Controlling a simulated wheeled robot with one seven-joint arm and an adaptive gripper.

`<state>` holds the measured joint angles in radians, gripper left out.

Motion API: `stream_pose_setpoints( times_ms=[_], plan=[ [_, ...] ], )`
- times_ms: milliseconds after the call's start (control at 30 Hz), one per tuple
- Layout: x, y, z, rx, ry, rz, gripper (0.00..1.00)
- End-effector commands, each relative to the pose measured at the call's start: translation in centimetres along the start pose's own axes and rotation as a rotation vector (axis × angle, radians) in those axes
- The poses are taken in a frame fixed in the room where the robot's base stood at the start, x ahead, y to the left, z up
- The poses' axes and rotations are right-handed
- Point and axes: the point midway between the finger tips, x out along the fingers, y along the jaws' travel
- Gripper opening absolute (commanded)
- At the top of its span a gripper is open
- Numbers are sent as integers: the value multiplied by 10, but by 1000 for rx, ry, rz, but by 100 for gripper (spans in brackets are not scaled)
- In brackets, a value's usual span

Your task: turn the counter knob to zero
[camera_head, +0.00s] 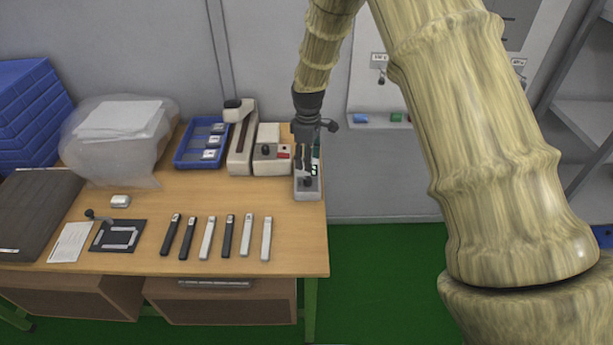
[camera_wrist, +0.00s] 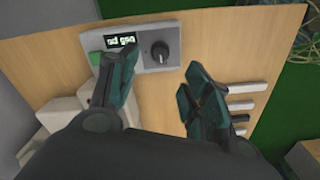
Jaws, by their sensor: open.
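The counter (camera_head: 313,193) is a light grey box at the right edge of the wooden table. In the wrist view its grey panel (camera_wrist: 176,32) carries a lit display, a green button and a dark round knob (camera_wrist: 159,51) with a pale mark. The display digits are too blurred to read surely. My gripper (camera_wrist: 158,75) is open, with one dark green finger to the left of the knob and one to the right. The knob shows between and beyond the fingertips, with nothing held. In the head view my gripper (camera_head: 305,165) is above the counter and partly hides it.
White machines (camera_head: 268,160) stand left of the counter, close to my gripper. A blue tray (camera_head: 187,158) is farther left. Several black and white bars (camera_head: 208,238) lie along the table front. A wrapped stack (camera_head: 115,150) and blue bins (camera_head: 30,105) stand at the left.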

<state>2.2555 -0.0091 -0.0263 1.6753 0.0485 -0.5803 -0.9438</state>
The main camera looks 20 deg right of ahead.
Motion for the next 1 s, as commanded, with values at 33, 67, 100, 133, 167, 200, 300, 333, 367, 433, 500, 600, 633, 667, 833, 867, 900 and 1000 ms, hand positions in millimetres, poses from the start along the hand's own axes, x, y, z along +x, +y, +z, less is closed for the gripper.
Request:
stream_pose_setpoints(
  times_ms=[33, 67, 100, 133, 167, 200, 300, 333, 367, 433, 500, 600, 633, 667, 833, 867, 900, 1000],
  plan=[
    [7, -1, 1, -1, -3, -3, 49],
    [10, -1, 0, -1, -3, -2, 49],
    [16, -1, 0, -2, -3, -2, 49],
    [20, -1, 0, -2, -3, -2, 49],
    [24, -1, 0, -3, -3, -2, 49],
    [29, -1, 0, -2, -3, -2, 49],
    [41, -2, -1, -2, -2, -2, 49],
    [45, -2, -1, -2, -2, -2, 49],
    [49, -2, -1, -3, -2, -2, 49],
    [57, -2, -2, -4, -2, -2, 49],
    [65, -2, -2, -5, -2, -1, 49],
    [73, -2, -2, -4, -2, -2, 49],
    [76, -2, -2, -4, -2, -2, 49],
    [78, -2, -2, -4, -2, -2, 49],
    [84, -1, -3, -4, 0, 0, 49],
    [84, -1, -3, -4, 0, 0, 49],
    [85, -1, -3, -4, 0, 0, 49],
    [85, -1, -3, -4, 0, 0, 49]
  ],
)
